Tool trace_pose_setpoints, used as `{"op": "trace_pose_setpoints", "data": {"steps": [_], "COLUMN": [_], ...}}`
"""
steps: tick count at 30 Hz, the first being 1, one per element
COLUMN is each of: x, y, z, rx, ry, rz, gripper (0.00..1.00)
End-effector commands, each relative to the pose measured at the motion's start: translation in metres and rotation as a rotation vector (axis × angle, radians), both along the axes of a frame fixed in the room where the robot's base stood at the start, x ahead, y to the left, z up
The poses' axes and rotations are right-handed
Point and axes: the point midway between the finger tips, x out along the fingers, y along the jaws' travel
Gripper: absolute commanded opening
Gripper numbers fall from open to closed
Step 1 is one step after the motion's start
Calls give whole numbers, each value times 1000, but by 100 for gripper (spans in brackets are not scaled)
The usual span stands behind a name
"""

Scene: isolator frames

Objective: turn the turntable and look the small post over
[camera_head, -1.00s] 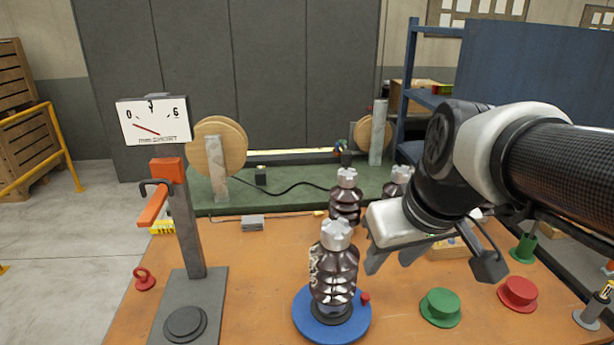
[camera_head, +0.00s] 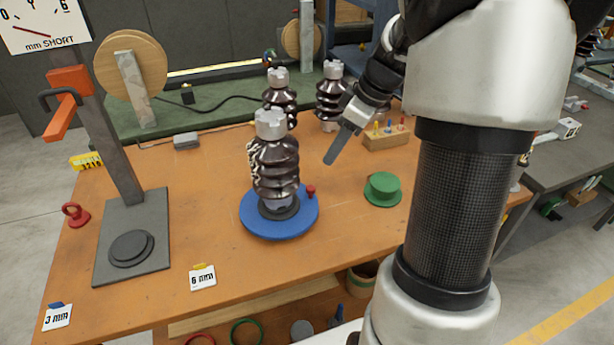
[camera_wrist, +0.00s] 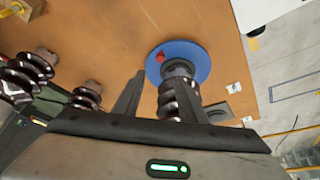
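The small post (camera_head: 275,168), a dark brown ribbed insulator with a pale metal cap, stands upright on the blue turntable (camera_head: 300,222). A pale, rough-looking patch runs down its left side. A red knob (camera_head: 311,190) sits at the turntable's right rim; it also shows in the wrist view (camera_wrist: 160,57). My gripper (camera_head: 346,140) is to the right of the post, apart from it, above the table. One finger shows clearly there. In the wrist view my gripper (camera_wrist: 160,90) has its fingers apart with nothing held; the post (camera_wrist: 176,98) appears beyond them.
Two similar insulators (camera_head: 279,96) (camera_head: 332,98) stand behind. A green hat-shaped piece (camera_head: 383,190) lies right of the turntable, a wooden block with coloured pegs (camera_head: 388,136) behind it. A gauge stand (camera_head: 125,190) is at left.

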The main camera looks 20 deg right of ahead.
Motion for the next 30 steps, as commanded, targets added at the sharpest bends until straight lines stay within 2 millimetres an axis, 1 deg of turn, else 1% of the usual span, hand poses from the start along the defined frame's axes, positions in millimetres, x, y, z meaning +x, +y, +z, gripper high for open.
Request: {"op": "trace_pose_setpoints", "data": {"steps": [1,3,12,16,19,22,25,30], "x": [2,6,24,31,35,37,39,39], "y": [4,8,26,32,36,39,40,40], "z": [-12,-27,-87,-109,-121,-129,-133,-135], "rx": [3,3,2,2,0,1,0,0], "ry": [5,6,6,5,3,2,2,1], "rz": [1,0,0,0,-1,0,-1,-1], "gripper": [38,38,38,38,38,38,38,38]}}
